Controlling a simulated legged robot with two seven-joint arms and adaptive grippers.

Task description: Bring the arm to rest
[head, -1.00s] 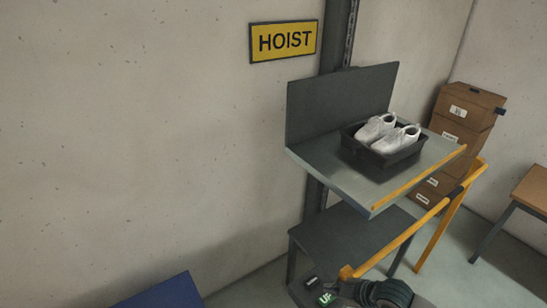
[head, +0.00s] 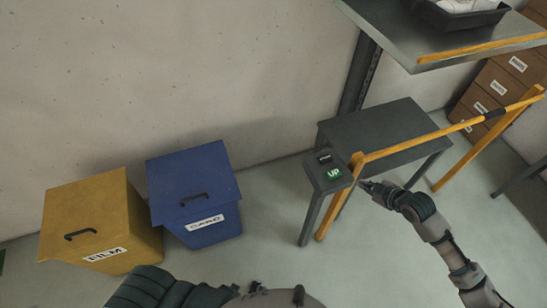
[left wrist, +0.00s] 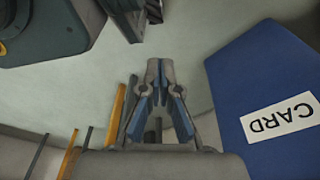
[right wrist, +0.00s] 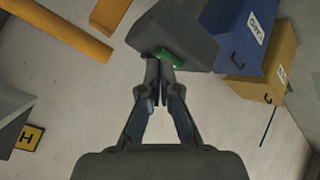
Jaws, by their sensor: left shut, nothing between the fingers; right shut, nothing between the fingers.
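My right gripper (head: 365,186) is shut and empty, beside the front right side of the control box (head: 322,184) with its green UP button (head: 334,173). In the right wrist view its closed fingertips (right wrist: 160,62) overlap the green button's edge (right wrist: 174,60); I cannot tell whether they touch. My left gripper is outside the head view. In the left wrist view it is shut (left wrist: 160,64) with nothing in it, and the blue CARD bin (left wrist: 262,85) is to its right. The hoist platform (head: 440,48) carries a black tray (head: 470,22) with something white, cut off at the top edge.
A dark low table (head: 385,128) stands under the platform. A yellow rail (head: 420,138) runs in front of it on posts. A yellow FILM bin (head: 95,215) and the blue CARD bin (head: 195,185) stand along the wall. Brown boxes (head: 505,85) are stacked at right.

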